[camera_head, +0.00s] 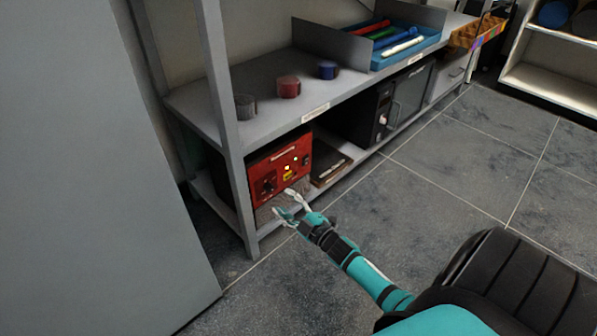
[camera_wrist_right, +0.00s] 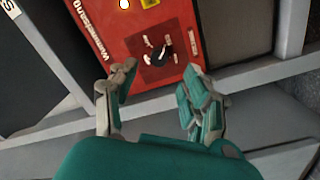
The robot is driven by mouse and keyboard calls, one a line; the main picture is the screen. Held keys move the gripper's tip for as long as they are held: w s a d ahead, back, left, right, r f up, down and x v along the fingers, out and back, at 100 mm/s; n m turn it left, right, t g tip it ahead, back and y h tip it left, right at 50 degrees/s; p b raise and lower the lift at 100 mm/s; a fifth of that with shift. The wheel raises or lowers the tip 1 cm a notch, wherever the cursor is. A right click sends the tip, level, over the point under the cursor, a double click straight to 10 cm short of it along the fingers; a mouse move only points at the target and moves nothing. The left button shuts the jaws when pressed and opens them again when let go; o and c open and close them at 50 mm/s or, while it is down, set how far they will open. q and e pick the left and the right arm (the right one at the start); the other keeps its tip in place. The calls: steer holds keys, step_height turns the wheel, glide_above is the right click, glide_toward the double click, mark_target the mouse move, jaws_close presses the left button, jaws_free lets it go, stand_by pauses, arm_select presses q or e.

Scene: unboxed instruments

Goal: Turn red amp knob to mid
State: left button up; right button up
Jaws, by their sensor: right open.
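The red amp (camera_head: 282,168) sits on the lower shelf of the grey rack, its red front facing the aisle. Its dark knob (camera_head: 269,184) is at the lower left of that front. In the right wrist view the red panel (camera_wrist_right: 125,45) fills the upper middle, and the black knob (camera_wrist_right: 158,54) with white marks around it lies beyond the fingers. My right gripper (camera_head: 291,201) is open in front of the amp; in the wrist view its fingertips (camera_wrist_right: 160,80) stand apart on either side below the knob, with nothing between them. My left gripper is not seen.
The rack's upright post (camera_head: 228,130) stands left of the amp, near my gripper. A black device (camera_head: 385,110) stands farther right on the lower shelf. The upper shelf (camera_head: 262,74) bears several small coils and a blue tray (camera_head: 408,48). The floor (camera_head: 420,185) in front is clear.

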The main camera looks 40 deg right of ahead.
steer(key=s, duration=0.6)
steer(key=shift+d+f, duration=0.1)
steer(key=shift+d, duration=0.05)
steer(key=shift+w, duration=0.1)
